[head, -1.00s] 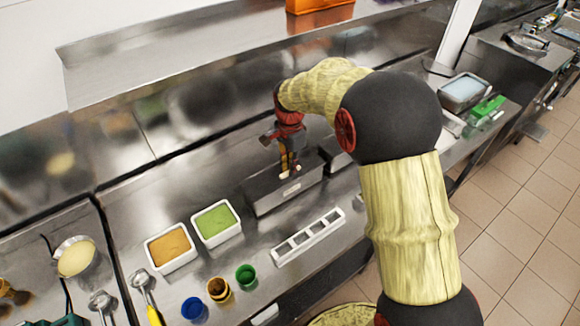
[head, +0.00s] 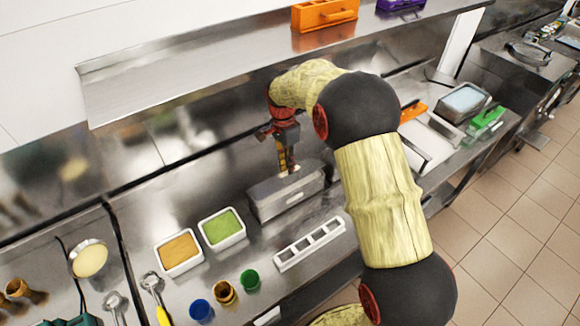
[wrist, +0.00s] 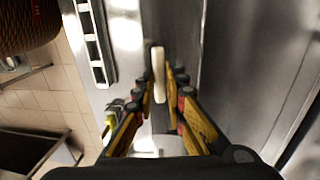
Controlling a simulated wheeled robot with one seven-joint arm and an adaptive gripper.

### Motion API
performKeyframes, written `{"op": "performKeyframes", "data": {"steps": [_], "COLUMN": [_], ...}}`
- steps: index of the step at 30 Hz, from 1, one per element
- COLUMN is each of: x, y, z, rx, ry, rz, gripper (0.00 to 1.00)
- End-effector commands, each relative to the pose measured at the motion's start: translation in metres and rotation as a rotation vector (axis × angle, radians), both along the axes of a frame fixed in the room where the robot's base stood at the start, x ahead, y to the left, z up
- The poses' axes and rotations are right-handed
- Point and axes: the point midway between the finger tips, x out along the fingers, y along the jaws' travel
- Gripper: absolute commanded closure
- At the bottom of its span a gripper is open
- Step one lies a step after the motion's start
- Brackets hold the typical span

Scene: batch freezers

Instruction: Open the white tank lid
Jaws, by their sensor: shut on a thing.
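A metal tank (head: 283,205) stands on the counter with a flat grey top and a small pale label on its front. A white handle (wrist: 158,70) stands up between my gripper's fingers in the wrist view. My gripper (head: 288,171) points down over the tank's top. In the wrist view, my gripper (wrist: 161,90) is shut on the white handle. The tank's top shows no clear gap in the head view. My fingers partly hide the handle and top there.
A white slotted rack (head: 310,244) lies in front of the tank. Orange (head: 179,253) and green (head: 222,228) filled tubs stand left of it. Several small cups and scoops are at the front left. A metal shelf (head: 200,80) overhangs behind.

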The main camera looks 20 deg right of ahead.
Motion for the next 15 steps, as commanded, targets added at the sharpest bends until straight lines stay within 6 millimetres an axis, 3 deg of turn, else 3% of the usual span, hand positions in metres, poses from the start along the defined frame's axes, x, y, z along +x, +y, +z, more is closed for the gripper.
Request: {"op": "performKeyframes", "data": {"steps": [1, 2, 3, 11, 15], "x": [0.0029, 0.0029, 0.0029, 0.0019, 0.0014], "y": [0.0013, 0.0012, 0.0012, 0.001, 0.0008], "z": [-0.0029, -0.0031, -0.0033, -0.0029, -0.0025], "rx": [0.002, 0.002, 0.002, 0.001, 0.0], "ry": [-0.008, -0.008, -0.008, -0.006, -0.004], "rz": [0.001, 0.001, 0.001, 0.001, 0.001], "gripper": [1.0, 0.86, 0.84, 0.7, 0.7]}}
